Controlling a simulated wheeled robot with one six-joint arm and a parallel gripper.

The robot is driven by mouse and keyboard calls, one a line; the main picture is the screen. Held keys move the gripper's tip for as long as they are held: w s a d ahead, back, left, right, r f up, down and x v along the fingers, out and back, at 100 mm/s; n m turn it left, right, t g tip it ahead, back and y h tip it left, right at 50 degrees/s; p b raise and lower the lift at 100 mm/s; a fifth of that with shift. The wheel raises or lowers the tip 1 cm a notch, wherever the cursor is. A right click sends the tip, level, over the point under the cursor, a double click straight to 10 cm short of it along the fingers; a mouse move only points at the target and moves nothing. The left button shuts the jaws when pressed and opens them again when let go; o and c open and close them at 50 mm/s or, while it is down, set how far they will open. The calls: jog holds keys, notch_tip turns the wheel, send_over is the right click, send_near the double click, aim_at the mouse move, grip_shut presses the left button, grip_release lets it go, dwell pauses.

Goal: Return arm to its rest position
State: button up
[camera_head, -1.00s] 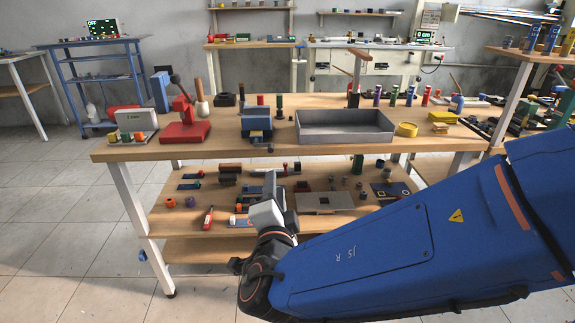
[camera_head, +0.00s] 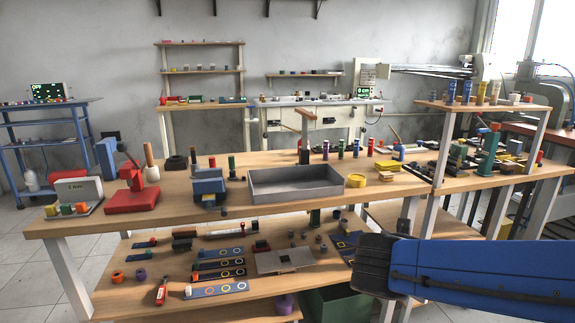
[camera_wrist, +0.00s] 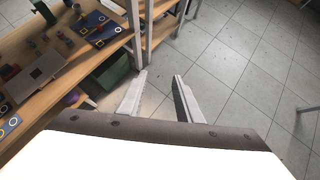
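My gripper shows in the wrist view (camera_wrist: 160,98). Its two pale fingers stand apart with nothing between them, over bare floor tiles beside the bench's lower shelf. In the head view my blue arm (camera_head: 490,268) reaches in from the right edge, in front of the bench's right end. The fingers do not show clearly in the head view.
The wooden workbench (camera_head: 120,208) carries a red press (camera_head: 132,196), a blue vise (camera_head: 208,187) and a grey metal tray (camera_head: 295,190). Its lower shelf (camera_head: 120,300) holds several small parts. A green bin (camera_wrist: 112,72) stands under it. The tiled floor (camera_wrist: 240,70) on the right is clear.

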jog(key=s+d+f+m+g+y, duration=0.1)
jog(key=s+m+y, duration=0.5)
jog(key=m, duration=2.1)
jog(key=s+d+g, duration=0.1)
jog(key=s, duration=0.5)
jog(key=shift+s+f+y, duration=0.15)
jog(key=shift+s+y, duration=0.15)
jog(key=shift+s, duration=0.05)
jog(key=shift+d, duration=0.1)
